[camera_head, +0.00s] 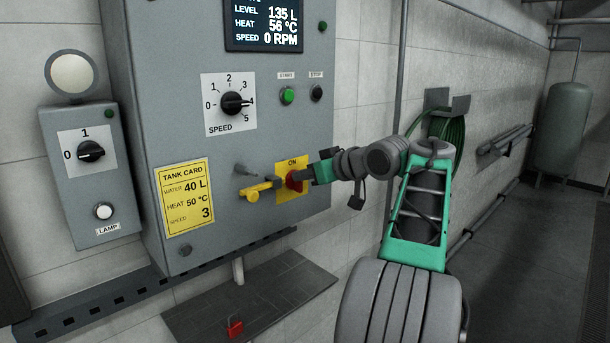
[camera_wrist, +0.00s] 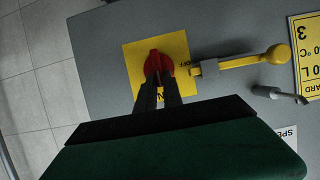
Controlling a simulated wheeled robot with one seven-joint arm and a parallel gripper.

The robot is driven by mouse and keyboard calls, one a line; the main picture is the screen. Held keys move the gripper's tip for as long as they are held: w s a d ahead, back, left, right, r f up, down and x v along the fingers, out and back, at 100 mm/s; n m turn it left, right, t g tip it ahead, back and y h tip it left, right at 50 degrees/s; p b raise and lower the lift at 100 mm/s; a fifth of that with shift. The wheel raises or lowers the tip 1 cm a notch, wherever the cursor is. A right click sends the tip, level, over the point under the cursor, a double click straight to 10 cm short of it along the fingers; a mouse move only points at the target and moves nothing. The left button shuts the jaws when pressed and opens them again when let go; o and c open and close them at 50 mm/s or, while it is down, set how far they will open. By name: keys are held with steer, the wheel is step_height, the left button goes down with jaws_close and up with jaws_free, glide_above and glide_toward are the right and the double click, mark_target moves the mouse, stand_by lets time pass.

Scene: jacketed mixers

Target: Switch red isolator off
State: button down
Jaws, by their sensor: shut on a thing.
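The red isolator knob (camera_head: 293,181) sits on a yellow plate (camera_head: 284,195) low on the grey control panel. ON is printed at the plate's top. In the wrist view the red knob (camera_wrist: 158,62) has its ridge roughly in line with the ON mark, and OFF is printed at the plate's side. My gripper (camera_head: 303,179) reaches in from the right and is shut on the knob. Its two dark fingers (camera_wrist: 158,92) cover part of the knob and the ON lettering.
A yellow-ended lever (camera_head: 254,191) in a grey bracket lies just left of the plate, with a grey peg (camera_head: 243,169) above it. A speed dial (camera_head: 235,103) and start button (camera_head: 288,96) are higher. A red padlock (camera_head: 235,328) lies on the dark shelf below.

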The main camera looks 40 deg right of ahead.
mark_target(292, 182)
steer(key=shift+a+f+b, duration=0.1)
steer(key=shift+f+b, duration=0.1)
steer(key=shift+b, duration=0.5)
steer(key=n+h+b, duration=0.1)
steer(key=n+b, duration=0.1)
steer(key=b, duration=0.5)
steer(key=a+f+n+t+h+b, duration=0.1)
steer(key=n+h+b, duration=0.1)
steer(key=b, duration=0.5)
steer(key=a+f+n+h+b, duration=0.1)
steer(key=n+h+b, duration=0.1)
steer(key=n+b, duration=0.2)
steer(key=shift+a+b, duration=0.1)
steer(key=shift+b, duration=1.65)
steer(key=n+b, duration=0.1)
steer(key=b, duration=0.1)
steer(key=n+t+h+b, duration=0.1)
steer(key=b, duration=0.1)
steer(key=n+b, duration=0.1)
steer(key=b, duration=0.1)
steer(key=shift+a+f+n+h, duration=0.15)
steer(key=shift+f+n+h, duration=0.15)
steer(key=shift+n, duration=0.1)
steer(key=shift+n+t+b, duration=0.6)
steer(key=shift+n+b, duration=0.1)
steer(key=shift+b, duration=0.35)
steer(key=shift+r, duration=0.15)
